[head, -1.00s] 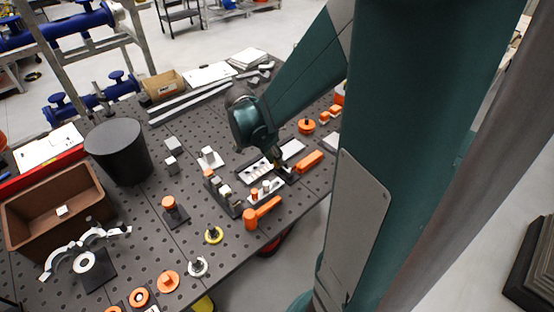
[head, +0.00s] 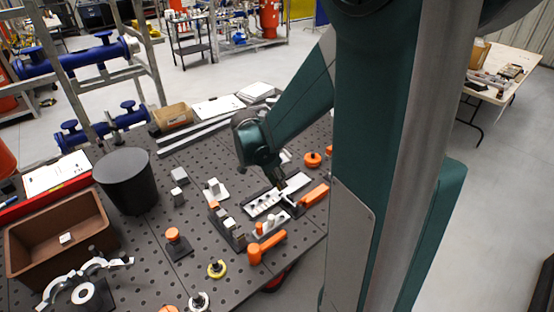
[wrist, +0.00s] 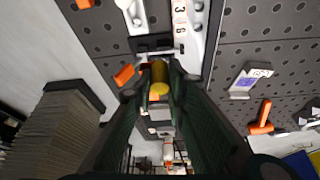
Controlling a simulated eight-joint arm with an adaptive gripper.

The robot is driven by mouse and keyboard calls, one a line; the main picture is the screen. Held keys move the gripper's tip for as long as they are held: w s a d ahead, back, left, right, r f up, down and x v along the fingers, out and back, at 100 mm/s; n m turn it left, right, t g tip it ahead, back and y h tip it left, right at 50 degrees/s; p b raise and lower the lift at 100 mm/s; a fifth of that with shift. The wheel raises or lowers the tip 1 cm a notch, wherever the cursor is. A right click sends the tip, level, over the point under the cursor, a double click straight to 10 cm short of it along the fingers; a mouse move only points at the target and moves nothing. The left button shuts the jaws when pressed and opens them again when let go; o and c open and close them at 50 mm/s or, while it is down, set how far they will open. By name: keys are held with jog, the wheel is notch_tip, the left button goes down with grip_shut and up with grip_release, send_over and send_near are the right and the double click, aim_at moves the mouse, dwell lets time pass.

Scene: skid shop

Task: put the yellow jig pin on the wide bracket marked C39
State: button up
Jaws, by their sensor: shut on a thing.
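The yellow jig pin (wrist: 160,76) shows in the wrist view between my fingers, its rounded yellow end towards the camera. My gripper (wrist: 160,92) is shut on it, above the perforated table. In the head view my gripper (head: 279,187) is over the pale slotted plates near the table's front right; the pin is too small to make out there. A light bracket (wrist: 248,80) with a purple square and a printed mark lies to the right in the wrist view; I cannot read the mark surely. I cannot tell which piece is marked C39.
A pale strip with numbers (wrist: 180,14) lies close by my fingers. Orange-handled clamps (head: 267,246) stand at the table's front. A black cylinder (head: 126,180) and a brown bin (head: 58,240) stand at left. Bare perforated table (head: 150,225) lies between the small parts.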

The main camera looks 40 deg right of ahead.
jog(key=w+d, duration=0.9)
jog(key=w, duration=0.3)
jog(key=w+d, duration=0.9)
jog(key=w, duration=0.3)
jog(key=shift+d, duration=0.35)
jog(key=shift+w, duration=0.1)
jog(key=shift+f, duration=3.1)
jog(key=shift+f, duration=0.1)
jog(key=shift+f, duration=1.75)
jog(key=shift+f, duration=0.15)
